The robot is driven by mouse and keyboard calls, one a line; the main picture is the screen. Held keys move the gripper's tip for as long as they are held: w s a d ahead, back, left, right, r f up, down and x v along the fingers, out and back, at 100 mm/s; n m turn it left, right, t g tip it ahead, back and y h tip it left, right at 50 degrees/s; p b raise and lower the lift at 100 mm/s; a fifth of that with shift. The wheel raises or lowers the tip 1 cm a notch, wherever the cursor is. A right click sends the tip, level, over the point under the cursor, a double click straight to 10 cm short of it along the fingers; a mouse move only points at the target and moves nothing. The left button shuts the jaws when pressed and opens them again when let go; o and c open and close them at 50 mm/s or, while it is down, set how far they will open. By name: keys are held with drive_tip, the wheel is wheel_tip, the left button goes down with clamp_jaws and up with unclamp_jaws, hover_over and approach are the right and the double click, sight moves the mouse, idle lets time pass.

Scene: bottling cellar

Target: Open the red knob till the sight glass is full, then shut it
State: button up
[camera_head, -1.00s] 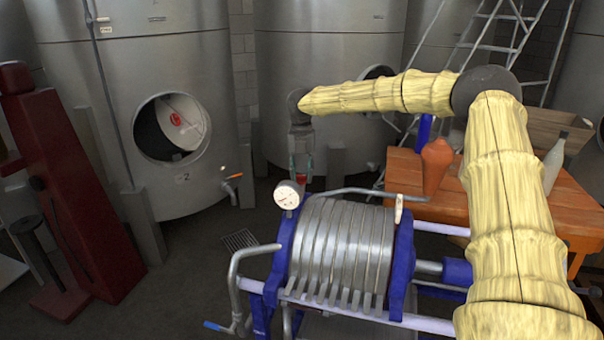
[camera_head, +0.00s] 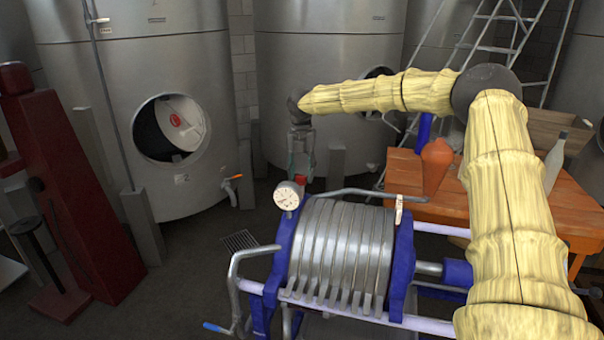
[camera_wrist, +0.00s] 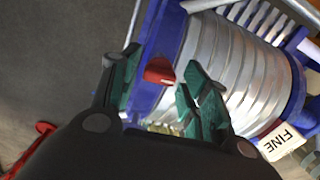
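The red knob (camera_wrist: 159,71) shows between my fingertips in the wrist view, at the end of the blue-framed plate filter. In the head view it is a small red patch (camera_head: 301,182) just below my fingers. My gripper (camera_wrist: 162,66) has green-padded fingers standing apart, one on each side of the knob; a gap shows on the left, and the right fingertip is close to it. In the head view my gripper (camera_head: 301,172) points down behind the round gauge (camera_head: 287,196). I cannot clearly make out the sight glass or its level in either view.
The plate filter (camera_head: 340,250) fills the front centre. A white tag reading FINE (camera_wrist: 281,141) hangs by it. Steel tanks (camera_head: 140,75) stand behind. A red post (camera_head: 75,190) is at left, an orange table (camera_head: 430,185) with a bottle (camera_head: 554,165) at right.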

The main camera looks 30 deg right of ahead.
drive_tip(key=shift+f, duration=0.15)
drive_tip(key=shift+a, duration=0.1)
wheel_tip(320, 180, up, 12)
idle(0.6)
idle(0.5)
